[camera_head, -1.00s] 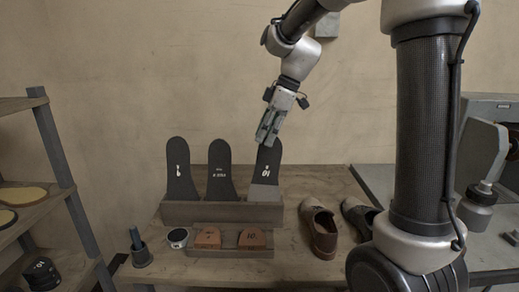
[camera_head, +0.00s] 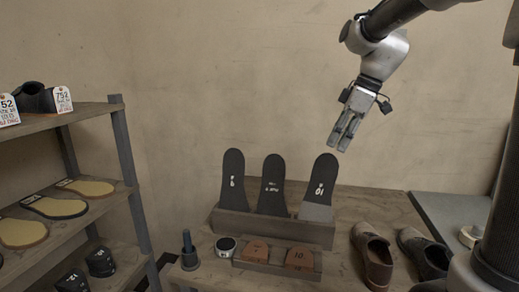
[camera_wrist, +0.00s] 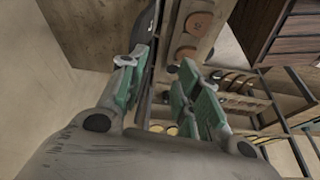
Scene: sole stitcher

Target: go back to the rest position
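The insole marked 10 stands upright in a wooden rack (camera_head: 270,226), beside a middle insole (camera_head: 272,182) and a left insole (camera_head: 233,178). A gap shows between the fingertips and the right insole.
Brown heel pieces (camera_head: 300,257) sit in a low holder before the rack. A brown shoe (camera_head: 373,255) and a dark shoe (camera_head: 424,253) stand at right. A shelf (camera_head: 125,140) with soles and shoes rises at left. The wall space around my gripper is clear.

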